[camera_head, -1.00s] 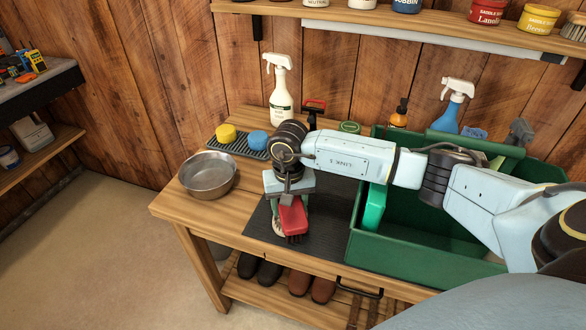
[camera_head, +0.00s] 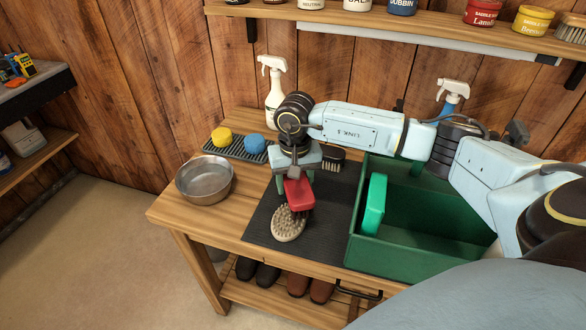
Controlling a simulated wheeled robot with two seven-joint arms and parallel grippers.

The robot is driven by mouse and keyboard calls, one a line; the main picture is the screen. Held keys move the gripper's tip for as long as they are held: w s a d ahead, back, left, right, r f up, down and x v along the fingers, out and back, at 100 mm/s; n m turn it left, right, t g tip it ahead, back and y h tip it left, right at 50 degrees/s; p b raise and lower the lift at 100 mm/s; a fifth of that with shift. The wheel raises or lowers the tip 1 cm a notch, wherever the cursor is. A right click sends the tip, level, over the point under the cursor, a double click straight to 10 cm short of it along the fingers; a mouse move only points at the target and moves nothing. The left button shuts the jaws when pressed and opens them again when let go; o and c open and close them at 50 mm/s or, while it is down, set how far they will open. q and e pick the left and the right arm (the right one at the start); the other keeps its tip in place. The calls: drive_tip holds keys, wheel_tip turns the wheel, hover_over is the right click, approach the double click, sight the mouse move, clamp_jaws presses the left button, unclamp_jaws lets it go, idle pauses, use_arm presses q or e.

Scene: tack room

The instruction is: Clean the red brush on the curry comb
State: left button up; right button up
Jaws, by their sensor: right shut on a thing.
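My right gripper (camera_head: 296,172) points down above the dark mat (camera_head: 262,224) and is shut on the red brush (camera_head: 299,193). The brush is tilted, and its dark bristles show only partly at its lower edge. An oval tan piece with pale nubs facing up (camera_head: 289,223), which looks like the curry comb, lies on the mat just below and in front of the brush. The brush overlaps its far edge in the head view; I cannot tell whether they touch. My left gripper is out of view.
A metal bowl (camera_head: 205,180) stands left of the mat. Yellow (camera_head: 221,137) and blue (camera_head: 254,145) sponges lie on a ridged tray behind. A dark-backed brush (camera_head: 331,160) lies behind my gripper. A green tote (camera_head: 404,254) stands right. A white spray bottle (camera_head: 273,92) stands behind.

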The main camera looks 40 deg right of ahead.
drive_tip(key=shift+r+p, duration=0.65)
drive_tip(key=shift+r, duration=0.75)
